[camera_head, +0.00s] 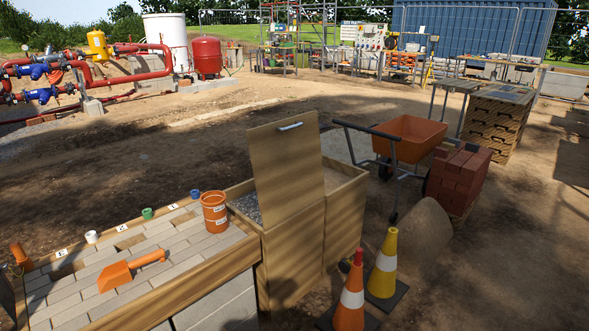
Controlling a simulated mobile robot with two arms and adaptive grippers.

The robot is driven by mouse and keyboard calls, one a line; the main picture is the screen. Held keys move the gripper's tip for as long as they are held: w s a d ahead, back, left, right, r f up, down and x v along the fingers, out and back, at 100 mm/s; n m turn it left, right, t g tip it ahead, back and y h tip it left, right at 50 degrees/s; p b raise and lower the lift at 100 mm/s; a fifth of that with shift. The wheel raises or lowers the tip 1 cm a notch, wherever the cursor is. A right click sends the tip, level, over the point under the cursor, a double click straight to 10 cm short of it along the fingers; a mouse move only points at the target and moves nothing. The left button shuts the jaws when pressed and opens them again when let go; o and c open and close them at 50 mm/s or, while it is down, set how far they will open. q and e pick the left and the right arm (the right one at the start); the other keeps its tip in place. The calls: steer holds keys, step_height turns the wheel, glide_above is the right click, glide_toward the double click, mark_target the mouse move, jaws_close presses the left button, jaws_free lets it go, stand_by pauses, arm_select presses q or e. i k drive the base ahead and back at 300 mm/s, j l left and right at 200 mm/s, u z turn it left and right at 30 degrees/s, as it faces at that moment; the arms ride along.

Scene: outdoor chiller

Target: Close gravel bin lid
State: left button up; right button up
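The gravel bin (342,222) is a wooden box at the right end of the paved bench. Its lid (287,170) is a flat wooden panel standing nearly upright, with a pale bar handle (290,126) near its top edge. The bin is open, and grey gravel (246,207) shows inside to the left of the lid. The lid hides part of the bin's inside. Neither of my grippers is in view.
The bench (150,297) beside the bin bears an orange scoop (115,276), an orange pot (214,212) and small coloured cups. Two traffic cones (383,265) stand on the ground right of the bin. A wheelbarrow (410,138) and stacked red bricks (458,178) stand behind.

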mark_target(286, 157)
steer(key=i+l, duration=0.35)
steer(key=i+l+u, duration=0.1)
steer(key=i+l, duration=0.2)
steer(key=l, duration=0.25)
steer(key=i+l, duration=0.3)
steer(key=l, duration=0.15)
steer(key=u, duration=0.05)
